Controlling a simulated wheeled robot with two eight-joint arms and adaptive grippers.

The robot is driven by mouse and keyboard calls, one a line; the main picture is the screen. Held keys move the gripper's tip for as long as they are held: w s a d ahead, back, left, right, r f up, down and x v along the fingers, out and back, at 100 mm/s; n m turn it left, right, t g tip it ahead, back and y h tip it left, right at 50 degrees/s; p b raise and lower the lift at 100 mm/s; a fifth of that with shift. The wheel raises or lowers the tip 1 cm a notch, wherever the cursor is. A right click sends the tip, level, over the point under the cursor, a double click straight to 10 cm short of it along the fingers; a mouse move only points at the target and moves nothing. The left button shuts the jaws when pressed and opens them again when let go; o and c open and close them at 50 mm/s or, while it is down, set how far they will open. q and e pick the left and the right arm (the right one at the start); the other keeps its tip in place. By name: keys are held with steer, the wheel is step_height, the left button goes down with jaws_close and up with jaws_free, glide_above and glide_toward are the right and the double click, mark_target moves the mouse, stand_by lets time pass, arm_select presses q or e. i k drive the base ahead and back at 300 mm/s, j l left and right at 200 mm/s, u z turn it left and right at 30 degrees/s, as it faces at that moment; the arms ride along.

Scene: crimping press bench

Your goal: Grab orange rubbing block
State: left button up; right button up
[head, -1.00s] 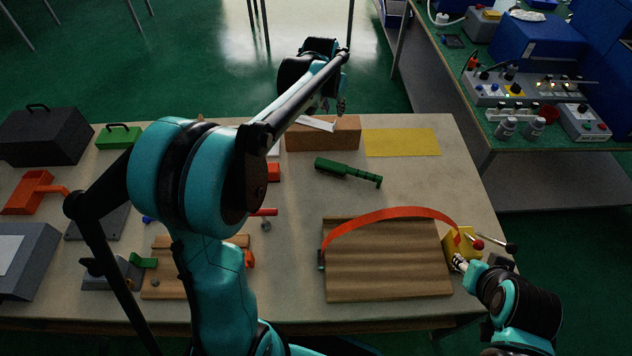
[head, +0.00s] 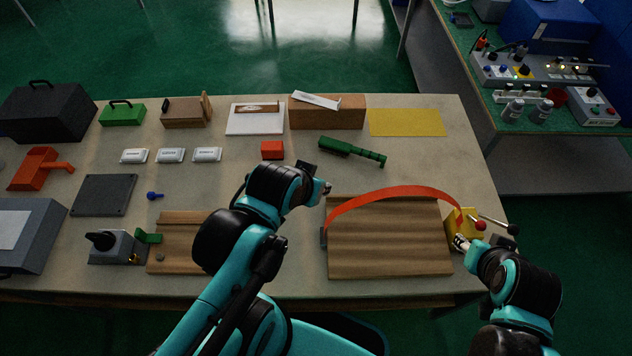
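A small orange-red block (head: 272,150) lies on the bench behind my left arm, left of the green-handled brush. It looks like the orange rubbing block. My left gripper (head: 325,188) is to the right of and nearer than the block, apart from it, above the back left corner of the wooden board. Its fingers are too small to tell open from shut, and I see nothing held. My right gripper (head: 461,243) is at the yellow fixture (head: 457,224) on the board's right side. Whether its fingers close on anything there cannot be made out.
A red-orange strip (head: 390,194) arches over the wooden board (head: 390,250). The green brush (head: 350,150) lies behind it. Several white packs (head: 171,155), a white tray (head: 240,124) and a cardboard-coloured box (head: 335,113) stand around the block. Bare bench surrounds the block.

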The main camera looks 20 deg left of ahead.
mark_target(271, 150)
steer(key=u, duration=1.3)
steer(key=j+z, duration=0.25)
steer(key=z, duration=0.2)
steer(key=j+z, duration=0.25)
steer(key=z, duration=0.15)
steer(key=j+z, duration=0.25)
steer(key=z, duration=0.2)
